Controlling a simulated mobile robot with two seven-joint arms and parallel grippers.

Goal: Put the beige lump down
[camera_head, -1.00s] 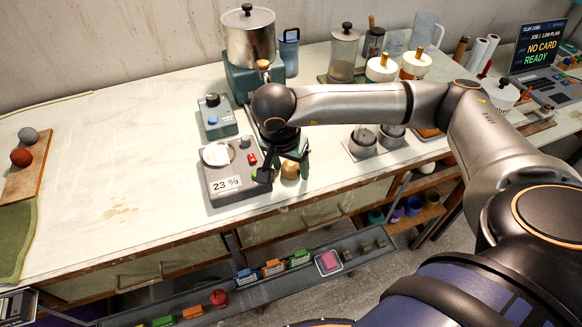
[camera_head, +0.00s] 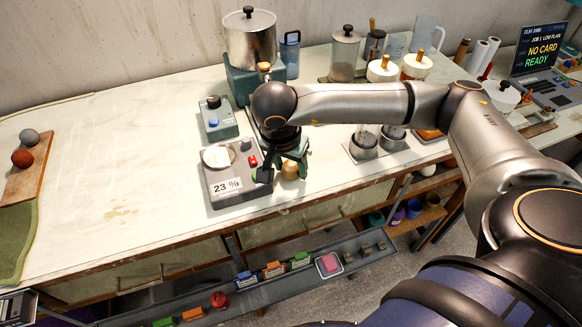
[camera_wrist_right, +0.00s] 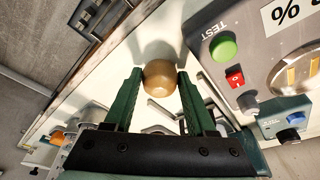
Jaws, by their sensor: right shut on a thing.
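The beige lump (camera_head: 290,170) is a small rounded ball low over the white worktop (camera_head: 150,190), just right of the meter that reads 23 %. My right gripper (camera_head: 278,168) reaches down over it from the right. In the right wrist view the lump (camera_wrist_right: 160,78) sits between the green fingertips of my right gripper (camera_wrist_right: 160,82), which is shut on it. I cannot tell whether the lump touches the worktop. My left gripper is not in view.
The grey meter (camera_head: 226,200) with a green button stands close left of the lump. A smaller blue-grey box (camera_head: 218,122) and a metal pot (camera_head: 250,38) stand behind. The worktop's front edge is near. A rail (camera_head: 300,283) with coloured items runs below. The left worktop is mostly clear.

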